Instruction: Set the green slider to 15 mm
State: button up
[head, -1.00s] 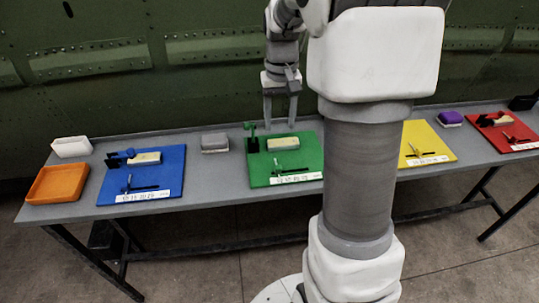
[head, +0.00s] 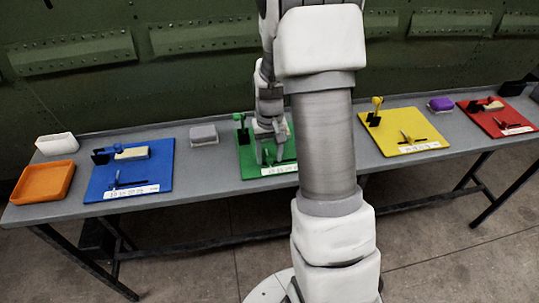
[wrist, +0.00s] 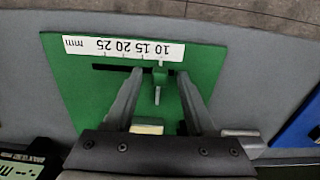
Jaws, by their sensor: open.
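The green board (head: 249,166) lies on the bench, partly hidden behind my arm in the head view. It also fills the middle of the wrist view (wrist: 85,95), seen upside down. My gripper (wrist: 160,72) is open, with one finger on each side of the slider and visible gaps. It also shows over the board (head: 271,160).
A green upright post (head: 241,128) stands at the board's back left. A grey block (head: 203,135) and the blue board (head: 160,175) lie to the left, the yellow board (head: 385,140) to the right. Bare bench (head: 215,170) separates the boards.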

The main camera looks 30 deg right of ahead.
grip_shut()
dwell(1.4)
